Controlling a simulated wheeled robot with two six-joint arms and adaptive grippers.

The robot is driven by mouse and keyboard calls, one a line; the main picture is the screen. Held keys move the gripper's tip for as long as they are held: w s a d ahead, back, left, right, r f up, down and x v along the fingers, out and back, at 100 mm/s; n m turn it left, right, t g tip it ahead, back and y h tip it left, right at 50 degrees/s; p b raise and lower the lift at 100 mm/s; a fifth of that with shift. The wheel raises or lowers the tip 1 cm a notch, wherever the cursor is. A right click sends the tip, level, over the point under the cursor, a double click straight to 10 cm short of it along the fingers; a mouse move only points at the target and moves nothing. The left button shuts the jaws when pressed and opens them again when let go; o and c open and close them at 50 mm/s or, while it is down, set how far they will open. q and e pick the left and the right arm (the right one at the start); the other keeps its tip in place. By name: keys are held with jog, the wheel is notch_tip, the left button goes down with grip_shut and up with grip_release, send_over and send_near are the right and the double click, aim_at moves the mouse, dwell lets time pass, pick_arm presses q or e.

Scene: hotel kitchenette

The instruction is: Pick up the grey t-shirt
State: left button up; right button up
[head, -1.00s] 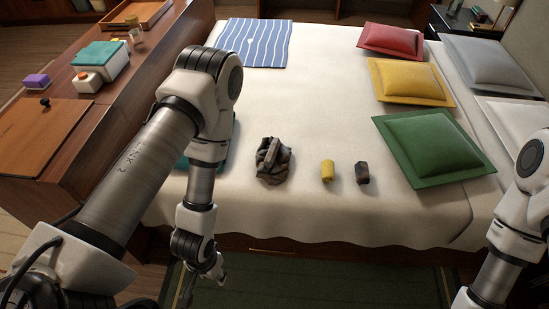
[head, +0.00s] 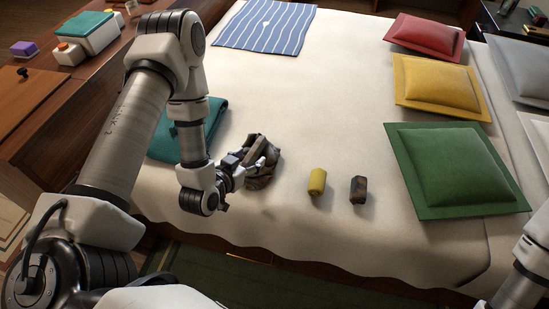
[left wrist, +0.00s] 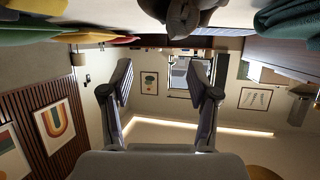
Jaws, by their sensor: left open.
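The grey t-shirt (head: 264,179) looks like a crumpled dark grey-brown bundle on the white bed, near its front edge in the head view. My left gripper (head: 262,156) is open at the bundle's left and upper side and hides part of it; I cannot tell whether they touch. In the left wrist view the dark cloth (left wrist: 188,18) shows at the top edge, beyond the spread fingers of my left gripper (left wrist: 165,80), and nothing is between them. My right gripper is out of view; only part of my right arm shows at the right edge.
A folded teal cloth (head: 214,115) lies left of the bundle, partly behind my left arm. A yellow roll (head: 317,182) and a dark roll (head: 358,190) lie to its right. Green (head: 460,165), yellow (head: 440,87) and red (head: 425,35) pillows lie farther right. The bed's middle is clear.

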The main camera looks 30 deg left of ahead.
aim_at(254, 147)
pick_arm(q)
jog(key=shift+w+a+f+y+b, duration=0.15)
jog(key=shift+w+a+f+b, duration=0.1)
jog(key=shift+f, duration=0.15)
jog(key=shift+w+a+f+y+b, duration=0.15)
jog(key=shift+w+a+f, duration=0.1)
jog(key=shift+f, duration=0.15)
jog(key=shift+s+a+r+n, duration=0.1)
jog(key=shift+s+a+n, duration=0.1)
jog(key=shift+a+n, duration=0.15)
jog(key=x, duration=0.7)
jog(key=shift+w+a+r, duration=0.1)
jog(key=shift+w, duration=0.25)
grip_shut()
